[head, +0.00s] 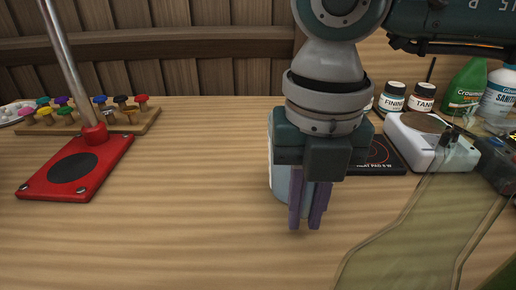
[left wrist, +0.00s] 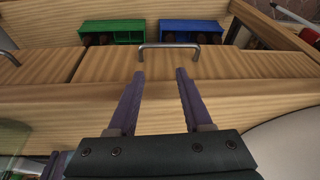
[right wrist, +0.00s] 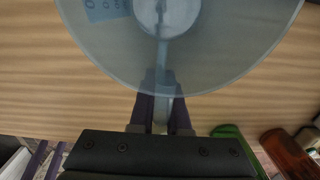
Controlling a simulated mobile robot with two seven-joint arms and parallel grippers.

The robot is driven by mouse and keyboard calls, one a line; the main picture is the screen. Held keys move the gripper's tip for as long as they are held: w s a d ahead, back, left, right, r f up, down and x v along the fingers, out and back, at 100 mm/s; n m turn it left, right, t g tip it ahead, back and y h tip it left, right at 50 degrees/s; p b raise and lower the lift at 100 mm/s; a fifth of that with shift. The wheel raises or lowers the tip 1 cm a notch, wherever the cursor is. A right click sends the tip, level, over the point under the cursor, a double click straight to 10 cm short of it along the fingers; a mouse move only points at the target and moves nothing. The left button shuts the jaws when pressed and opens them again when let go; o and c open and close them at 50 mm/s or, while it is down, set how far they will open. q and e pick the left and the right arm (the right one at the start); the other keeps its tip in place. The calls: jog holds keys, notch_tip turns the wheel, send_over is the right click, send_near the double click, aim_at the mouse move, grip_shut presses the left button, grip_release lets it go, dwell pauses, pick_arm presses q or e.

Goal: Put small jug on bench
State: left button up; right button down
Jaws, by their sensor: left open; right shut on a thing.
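My right gripper (head: 306,222) points down over the middle of the wooden bench (head: 180,235) and hides most of the small jug (head: 281,188), a pale translucent vessel behind it. In the right wrist view the jug (right wrist: 225,60) is a wide round body, and the fingers (right wrist: 162,82) are closed on its handle. The jug is over the bench top; I cannot tell whether its base touches it.
A red stand (head: 75,170) with a metal post and a rack of coloured pegs (head: 90,122) are at left. A black plate (head: 385,155), white scale (head: 425,145) and several bottles (head: 465,85) are at right. A translucent shape (head: 410,240) covers the front right. The front-left bench is clear.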

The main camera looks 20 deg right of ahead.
jog(key=c, duration=0.9)
grip_release()
notch_tip(320, 180, up, 12)
jog(key=shift+r+p, duration=0.15)
jog(key=shift+p, duration=0.5)
